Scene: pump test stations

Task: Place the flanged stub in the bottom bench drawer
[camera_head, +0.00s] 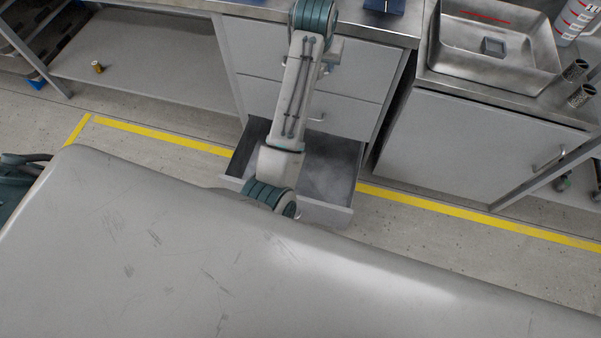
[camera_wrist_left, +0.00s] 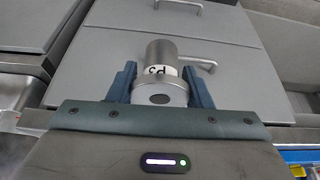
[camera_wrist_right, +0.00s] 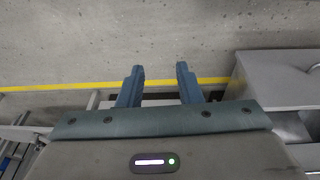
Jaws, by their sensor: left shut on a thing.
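The flanged stub (camera_wrist_left: 161,52) is a grey metal cylinder with a wider flange and a white label with dark marks. My left gripper (camera_wrist_left: 159,72) is shut on it, one blue finger on each side. Grey drawer fronts with bar handles lie beyond it in the left wrist view. In the head view the bottom bench drawer (camera_head: 325,212) is pulled out, and the part of its grey floor that shows is bare. My arm crosses in front and hides part of it. The stub is not discernible there. My right gripper (camera_wrist_right: 159,82) is open and empty above the floor.
Two closed drawers (camera_head: 290,60) sit above the open one. A grey cabinet (camera_head: 470,145) with a metal basin (camera_head: 495,75) stands at right. A small brass-coloured part (camera_head: 97,67) lies on the left shelf. Yellow tape (camera_head: 165,136) marks the floor.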

